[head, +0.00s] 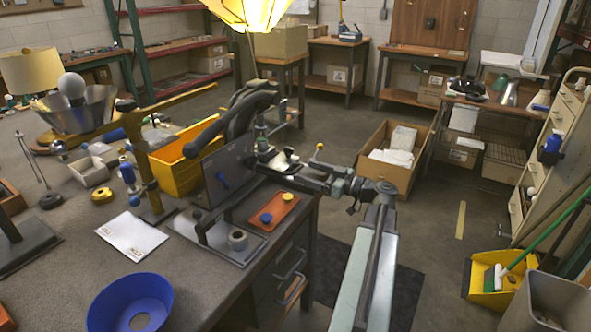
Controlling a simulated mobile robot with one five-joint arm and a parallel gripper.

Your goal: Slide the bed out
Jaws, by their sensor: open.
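My gripper (268,155) is open beside a dark machine at the bench's right edge. My arm reaches it from the lower right. I cannot tell whether the fingers touch the machine; the spot is small and partly hidden.
An orange tray (283,219) with blue and yellow knobs lies beside the plate. A yellow bin (176,167), a white sheet (131,234) and a blue bowl (131,305) are on the bench. A cardboard box (393,162) stands on the floor behind my arm.

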